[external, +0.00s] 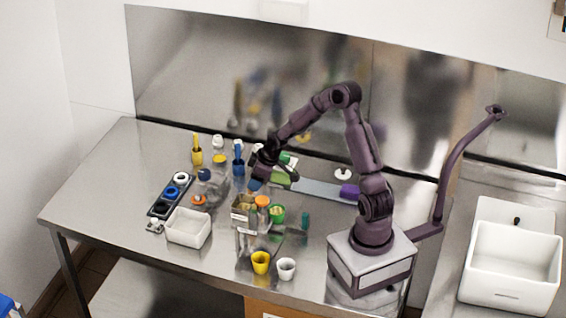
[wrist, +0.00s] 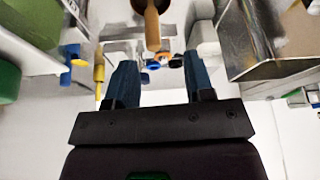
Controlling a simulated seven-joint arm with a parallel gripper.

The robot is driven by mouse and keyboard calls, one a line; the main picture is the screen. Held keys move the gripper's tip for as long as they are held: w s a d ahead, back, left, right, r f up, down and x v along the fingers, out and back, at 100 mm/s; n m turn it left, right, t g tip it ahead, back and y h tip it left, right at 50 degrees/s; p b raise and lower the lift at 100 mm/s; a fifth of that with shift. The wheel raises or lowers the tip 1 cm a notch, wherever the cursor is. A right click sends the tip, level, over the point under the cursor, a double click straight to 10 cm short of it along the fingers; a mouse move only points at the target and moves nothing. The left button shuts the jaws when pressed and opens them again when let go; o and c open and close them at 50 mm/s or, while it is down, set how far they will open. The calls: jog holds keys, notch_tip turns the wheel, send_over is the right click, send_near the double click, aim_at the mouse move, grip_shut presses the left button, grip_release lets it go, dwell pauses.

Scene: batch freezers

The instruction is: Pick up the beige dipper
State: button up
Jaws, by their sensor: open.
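A tan, rod-like handle (wrist: 152,28) with a dark brown round part at its top shows at the upper middle of the wrist view. It looks like the beige dipper, and it lies beyond the fingertips, roughly in line with the gap between them. My gripper (wrist: 159,68) is open, with two blue fingers apart and nothing seen between them. In the external view my gripper (external: 258,183) hangs above the middle of the steel table, near a green item (external: 283,178). I cannot pick out the dipper clearly in the external view.
A metal container (wrist: 262,55) is close on the right of the wrist view; a yellow handle (wrist: 98,75) and a blue item (wrist: 70,52) are left. On the table stand a white tub (external: 188,228), a yellow cup (external: 261,262) and a white cup (external: 286,268).

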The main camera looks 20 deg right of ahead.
jog(key=x, duration=0.5)
jog(key=d+x, duration=0.1)
jog(key=x, duration=0.2)
jog(key=shift+w+a+f, duration=0.15)
jog(key=shift+w+f, duration=0.15)
jog(key=shift+f, duration=0.05)
grip_shut()
notch_tip(320, 180, up, 10)
jog(key=shift+r, duration=0.1)
